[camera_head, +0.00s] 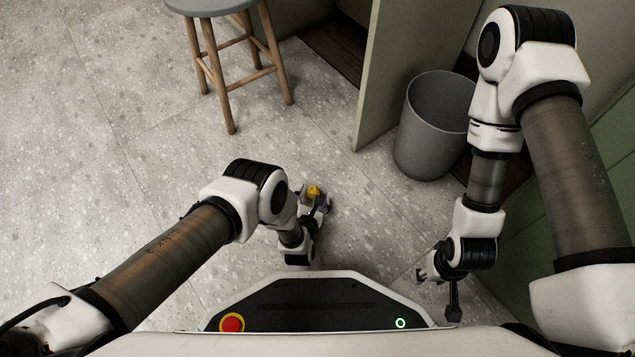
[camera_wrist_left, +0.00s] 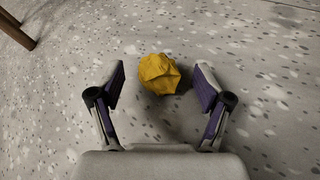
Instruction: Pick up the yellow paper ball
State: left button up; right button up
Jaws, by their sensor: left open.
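The yellow paper ball (camera_wrist_left: 158,74) is crumpled and lies on the speckled floor. In the head view the ball (camera_head: 313,191) shows at my left gripper (camera_head: 318,199), partly hidden by it. In the left wrist view my left gripper (camera_wrist_left: 160,84) is open, with one finger on each side of the ball and gaps between the fingers and the ball. My right gripper (camera_head: 437,284) is low at the right, well away from the ball; how its fingers stand is not clear.
A grey bin (camera_head: 427,125) stands on the floor at the right beside a pale panel (camera_head: 392,70). A wooden stool (camera_head: 222,55) with a grey seat stands at the top. The tiled floor (camera_head: 90,150) on the left is clear.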

pick_arm(q)
jog(key=shift+a+r, duration=0.1)
jog(key=shift+r, duration=0.05)
jog(key=c, duration=0.8)
